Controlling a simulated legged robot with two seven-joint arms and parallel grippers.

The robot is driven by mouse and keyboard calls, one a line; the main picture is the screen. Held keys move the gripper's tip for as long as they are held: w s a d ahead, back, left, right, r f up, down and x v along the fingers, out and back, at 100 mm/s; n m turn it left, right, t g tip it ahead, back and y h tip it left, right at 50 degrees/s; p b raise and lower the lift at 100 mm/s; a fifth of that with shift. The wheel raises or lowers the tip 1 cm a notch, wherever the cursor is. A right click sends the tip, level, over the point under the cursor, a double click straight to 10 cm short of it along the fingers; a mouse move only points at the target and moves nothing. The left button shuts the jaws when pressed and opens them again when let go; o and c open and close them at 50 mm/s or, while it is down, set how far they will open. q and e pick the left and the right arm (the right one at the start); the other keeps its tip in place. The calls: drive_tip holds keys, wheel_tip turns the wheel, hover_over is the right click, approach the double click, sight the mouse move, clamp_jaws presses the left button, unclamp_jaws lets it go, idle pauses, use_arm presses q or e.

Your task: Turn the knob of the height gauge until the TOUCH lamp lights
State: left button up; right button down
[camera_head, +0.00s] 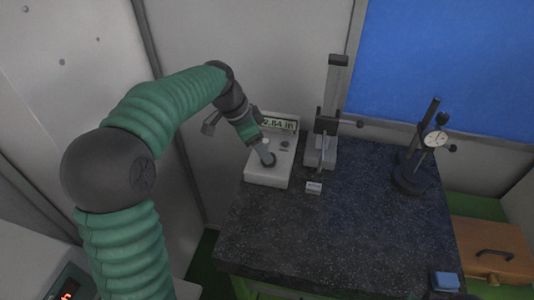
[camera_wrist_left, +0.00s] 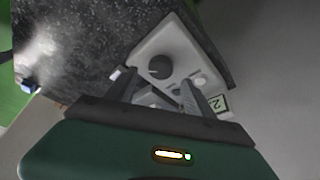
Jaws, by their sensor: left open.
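A pale control box (camera_head: 266,176) stands at the back left of the dark table, with a digit display (camera_head: 278,122) along its rear. Its round dark knob (camera_head: 269,160) is partly covered by my left gripper (camera_head: 266,151). In the left wrist view the knob (camera_wrist_left: 160,67) shows clearly, just beyond my open left gripper (camera_wrist_left: 155,90), with no finger visibly closed on it. The height gauge stand (camera_head: 321,145), with an upright column, is right of the box. A small round spot (camera_wrist_left: 200,82) lies near the display; I cannot tell whether it is the TOUCH lamp or lit.
A small pale block (camera_head: 313,187) lies before the gauge. A dial indicator stand (camera_head: 411,180) is at the right, and a blue block (camera_head: 445,281) at the front right corner. The middle of the speckled tabletop (camera_head: 345,225) is clear. A wall is close behind the box.

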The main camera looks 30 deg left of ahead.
use_arm(q)
drive_tip(key=x, duration=0.4)
drive_tip(key=shift+w+a+f, duration=0.1)
drive_tip(key=shift+w+f, duration=0.05)
drive_tip(key=shift+f, duration=0.2)
drive_tip(key=shift+c, duration=0.4)
drive_tip(key=shift+c, duration=1.1)
clamp_jaws()
